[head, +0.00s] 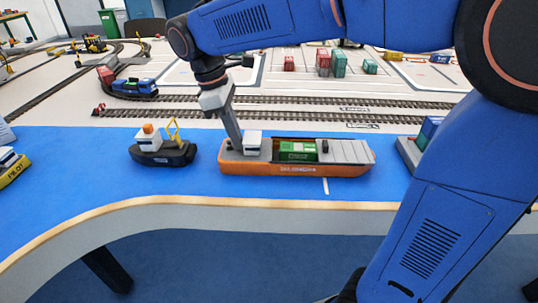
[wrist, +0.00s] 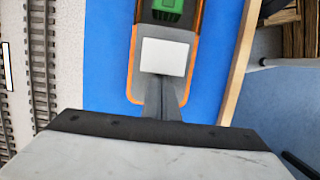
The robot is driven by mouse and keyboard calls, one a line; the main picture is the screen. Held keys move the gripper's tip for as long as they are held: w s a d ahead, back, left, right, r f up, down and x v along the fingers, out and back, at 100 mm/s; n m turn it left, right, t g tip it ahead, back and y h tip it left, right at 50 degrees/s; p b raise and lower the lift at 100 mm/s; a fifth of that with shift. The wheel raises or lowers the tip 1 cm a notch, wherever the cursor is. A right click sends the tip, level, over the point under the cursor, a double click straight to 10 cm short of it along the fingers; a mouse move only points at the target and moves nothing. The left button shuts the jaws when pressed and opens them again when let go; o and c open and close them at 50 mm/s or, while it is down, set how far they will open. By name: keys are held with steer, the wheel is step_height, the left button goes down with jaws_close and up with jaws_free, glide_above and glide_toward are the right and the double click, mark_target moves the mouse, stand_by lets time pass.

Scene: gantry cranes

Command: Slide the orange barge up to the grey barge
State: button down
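The orange barge (head: 295,170) floats on the blue water strip, with a white cabin (head: 252,142) at its left end and a green container (head: 297,150) in its hold. In the wrist view its orange stern (wrist: 134,88) and white cabin show. The grey barge (head: 406,150) lies to the right, partly hidden by my arm; a small blue gap separates the two. My gripper (head: 237,147) points down at the left end of the orange barge, beside the cabin. In the wrist view its fingers (wrist: 162,108) are together over the stern; contact cannot be told.
A black tugboat (head: 162,152) lies left of the orange barge, and a yellow pilot boat (head: 12,168) is at the far left. The wooden table edge (head: 200,200) runs along the front. Rails (head: 300,115) and containers lie behind the blue strip.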

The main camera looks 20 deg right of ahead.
mark_target(258, 137)
steer(key=shift+s+d, duration=0.4)
steer(key=shift+d, duration=0.65)
steer(key=shift+s+d, duration=0.35)
steer(key=shift+d, duration=0.65)
steer(key=shift+s+d, duration=0.4)
steer(key=shift+d, duration=0.65)
steer(key=shift+a, duration=0.15)
steer(key=shift+w+a+r, duration=0.2)
steer(key=shift+a, duration=0.2)
steer(key=shift+r, duration=0.1)
steer(key=d+v, duration=0.2)
steer(key=v, duration=0.7)
steer(key=shift+s+r, duration=0.4)
steer(key=shift+r, duration=0.15)
